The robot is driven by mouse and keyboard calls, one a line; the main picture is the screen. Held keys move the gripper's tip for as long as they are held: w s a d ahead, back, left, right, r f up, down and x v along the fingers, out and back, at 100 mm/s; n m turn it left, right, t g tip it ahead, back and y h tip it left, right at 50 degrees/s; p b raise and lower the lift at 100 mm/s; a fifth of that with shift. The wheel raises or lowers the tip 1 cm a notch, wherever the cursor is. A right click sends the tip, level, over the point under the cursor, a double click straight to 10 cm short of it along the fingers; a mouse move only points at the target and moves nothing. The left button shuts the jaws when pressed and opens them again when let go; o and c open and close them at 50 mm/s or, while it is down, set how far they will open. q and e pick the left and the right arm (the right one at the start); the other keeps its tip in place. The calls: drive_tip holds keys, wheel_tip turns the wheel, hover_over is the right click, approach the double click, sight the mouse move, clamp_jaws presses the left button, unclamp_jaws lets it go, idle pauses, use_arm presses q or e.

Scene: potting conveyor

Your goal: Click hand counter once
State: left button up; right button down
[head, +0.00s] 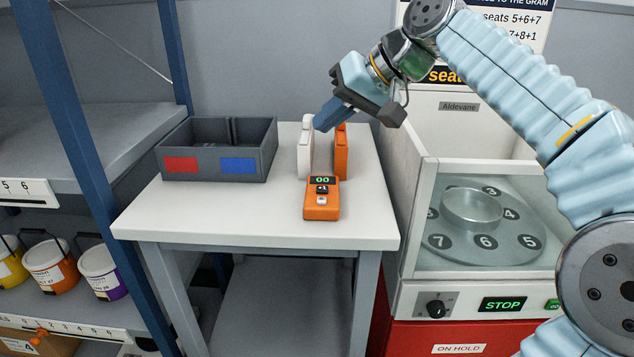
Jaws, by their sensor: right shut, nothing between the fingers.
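The hand counter (322,206) is a small orange box near the front right of the white table. Its dark display reads 00 in green, with a dark "+1" key and a pale button below it. My right gripper (322,124) comes in from the upper right and hangs above and behind the counter. Its blue fingers are shut and empty, near the tops of a white upright item (305,150) and an orange upright item (341,152). I cannot tell whether the fingers touch the white item. My left gripper is out of view.
A grey bin (218,174) with red and blue labels stands at the table's left. The white table (262,222) is clear in front. A glass-sided machine (480,230) with a numbered turntable and a STOP display stands at right. Blue-post shelving (82,120) is at left.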

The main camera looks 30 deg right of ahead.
drive_tip(key=shift+f, duration=0.15)
drive_tip(key=b, duration=0.4)
hover_over(328, 188)
wheel_tip(328, 188, down, 8)
drive_tip(key=shift+r, duration=0.25)
drive_tip(key=shift+f+b, duration=0.45)
drive_tip(key=shift+f, duration=0.15)
idle(1.3)
drive_tip(key=shift+f+b, duration=0.3)
drive_tip(key=shift+f, duration=0.05)
drive_tip(key=shift+s+f+b, duration=0.1)
drive_tip(key=shift+f+b, duration=0.25)
drive_tip(key=shift+f, duration=0.1)
idle(0.5)
drive_tip(key=shift+r, duration=0.15)
drive_tip(key=shift+r+p, duration=0.7)
drive_tip(key=shift+p, duration=0.1)
